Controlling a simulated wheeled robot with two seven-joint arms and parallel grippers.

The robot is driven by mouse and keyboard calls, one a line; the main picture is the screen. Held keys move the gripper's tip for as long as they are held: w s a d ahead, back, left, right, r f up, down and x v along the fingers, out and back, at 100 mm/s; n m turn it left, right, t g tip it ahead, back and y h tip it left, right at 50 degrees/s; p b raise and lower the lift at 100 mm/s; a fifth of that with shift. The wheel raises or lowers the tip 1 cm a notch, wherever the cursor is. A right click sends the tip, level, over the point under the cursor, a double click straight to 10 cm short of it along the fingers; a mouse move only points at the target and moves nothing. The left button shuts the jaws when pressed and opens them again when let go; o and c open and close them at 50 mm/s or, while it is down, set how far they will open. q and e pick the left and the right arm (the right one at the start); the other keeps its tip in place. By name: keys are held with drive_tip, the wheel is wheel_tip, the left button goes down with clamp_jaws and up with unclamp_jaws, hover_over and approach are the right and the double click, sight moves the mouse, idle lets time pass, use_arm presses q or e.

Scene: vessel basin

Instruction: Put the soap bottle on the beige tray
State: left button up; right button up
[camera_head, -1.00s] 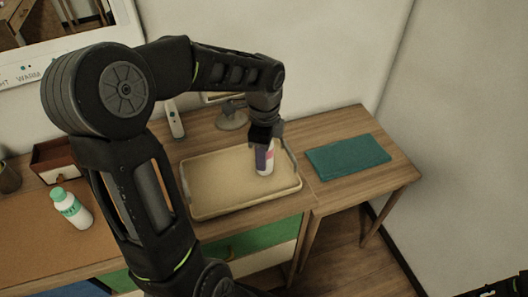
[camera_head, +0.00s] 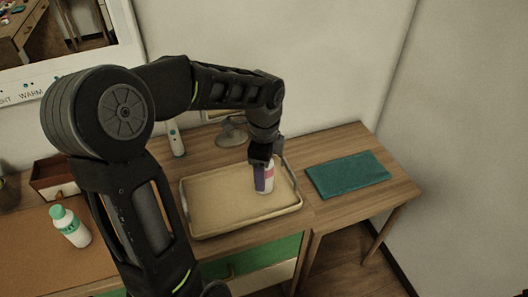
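The beige tray (camera_head: 215,233) lies on the wooden table in front of the wall. A white and purple bottle (camera_head: 264,181), which looks like the soap bottle, stands upright over the right part of the tray. My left gripper (camera_head: 263,158) is around the top of this bottle, pointing down, and appears shut on it; the fingers hide the bottle's top. Whether the bottle's base touches the tray cannot be told for sure. My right gripper does not show.
A white bottle with a green cap (camera_head: 70,227) stands at the left. A teal folded cloth (camera_head: 348,175) lies right of the tray. A small wooden box (camera_head: 54,180), a white upright device (camera_head: 176,140) and a round-based stand (camera_head: 231,134) are behind.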

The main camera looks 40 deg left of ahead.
use_arm(q)
wheel_tip(320, 180, up, 12)
drive_tip(key=shift+f, duration=0.25)
idle(0.6)
